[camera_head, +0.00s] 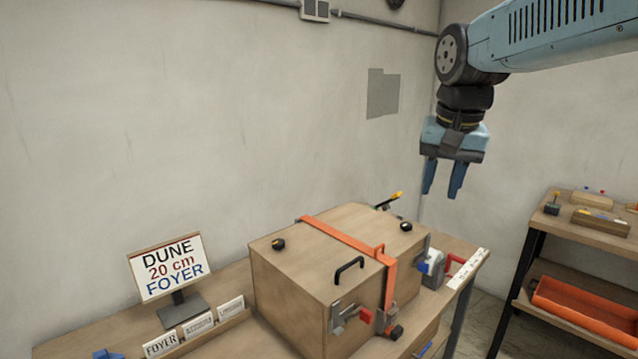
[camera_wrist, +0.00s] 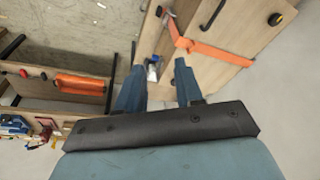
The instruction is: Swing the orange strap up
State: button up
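The orange strap (camera_head: 345,241) lies across the top of a wooden box (camera_head: 290,288) and bends down over its front face. It ends low on the front near a dark knob (camera_head: 396,332). In the wrist view the strap (camera_wrist: 218,53) shows at the upper right, beyond the fingers. My gripper (camera_head: 443,192) hangs above and to the right of the box, fingers pointing down, apart from the strap. Its two blue fingers are spread with nothing between them, also in the wrist view (camera_wrist: 158,85).
A black handle (camera_head: 348,268) and metal latches with red grips (camera_head: 352,316) are on the box. A sign (camera_head: 168,268) and small cards stand left on the bench. A shelf (camera_head: 585,235) with an orange tray (camera_head: 585,309) stands right. Air around my gripper is free.

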jog(key=s+d+f+n+t, duration=0.3)
jog(key=s+f, duration=0.3)
jog(key=s, duration=0.4)
jog(key=m+g+y, duration=0.2)
jog(key=m+g, duration=0.2)
jog(key=m, duration=0.5)
send_over(381, 245)
jog(key=s+d, duration=0.2)
jog(key=x, duration=1.2)
jog(key=d+x, duration=0.1)
jog(key=x, duration=0.3)
jog(key=shift+s+f, duration=0.3)
jog(key=shift+s, duration=0.05)
grip_shut()
